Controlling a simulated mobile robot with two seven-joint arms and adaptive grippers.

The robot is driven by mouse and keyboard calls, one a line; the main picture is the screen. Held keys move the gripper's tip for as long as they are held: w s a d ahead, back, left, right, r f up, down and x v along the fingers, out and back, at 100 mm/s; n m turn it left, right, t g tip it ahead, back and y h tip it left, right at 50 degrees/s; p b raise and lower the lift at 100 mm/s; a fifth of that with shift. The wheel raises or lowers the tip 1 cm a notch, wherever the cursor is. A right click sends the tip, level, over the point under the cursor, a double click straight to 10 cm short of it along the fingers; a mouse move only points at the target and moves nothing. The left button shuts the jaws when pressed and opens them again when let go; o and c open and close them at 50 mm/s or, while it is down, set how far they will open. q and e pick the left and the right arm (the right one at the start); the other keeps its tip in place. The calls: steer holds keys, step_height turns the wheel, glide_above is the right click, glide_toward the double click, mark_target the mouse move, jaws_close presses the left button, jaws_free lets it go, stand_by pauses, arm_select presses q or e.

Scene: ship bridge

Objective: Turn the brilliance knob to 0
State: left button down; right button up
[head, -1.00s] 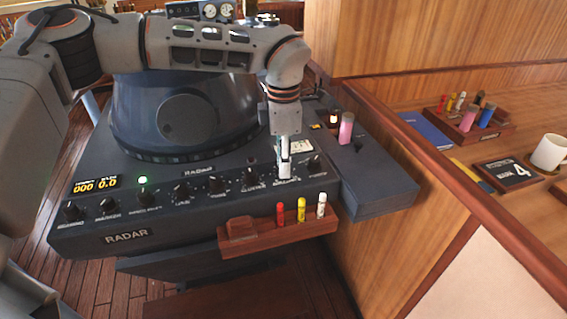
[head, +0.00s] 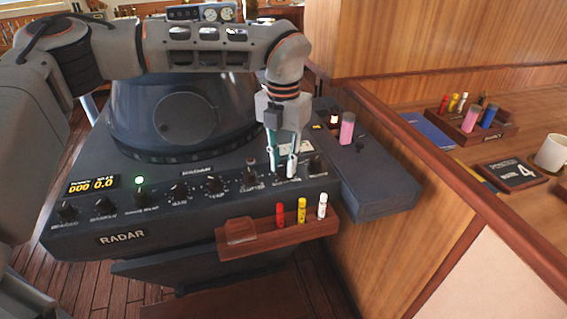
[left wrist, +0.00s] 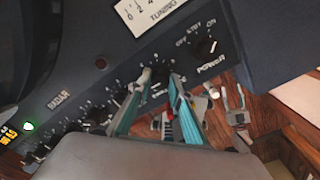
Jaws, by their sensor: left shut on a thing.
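The radar console's front panel (head: 160,205) carries a row of dark knobs with white scales. My left gripper (head: 282,172) points down at the knob second from the right end of this row. In the left wrist view its two teal fingers (left wrist: 160,80) stand on either side of that knob (left wrist: 160,73), shut on it. The knob's label is partly hidden by the fingers, and its pointer cannot be read. The power knob (left wrist: 206,46) sits to its right, clear of the fingers.
A wooden rack (head: 270,233) with red, yellow and white markers juts out below the knobs. A pink cylinder (head: 347,128) stands on the console's right side. A wooden desk edge (head: 440,170) lies further right, with a white mug (head: 551,152).

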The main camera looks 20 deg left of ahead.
mark_target(283, 165)
arm_select(q)
steer(key=n, duration=0.4)
steer(key=shift+n+b, duration=0.3)
steer(key=shift+b, duration=0.05)
steer(key=n, duration=0.4)
steer(key=shift+r, duration=0.1)
steer(key=shift+n+b, duration=0.3)
steer(key=shift+n, duration=0.1)
steer(key=c, duration=1.8)
jaws_free()
step_height(283, 165, up, 12)
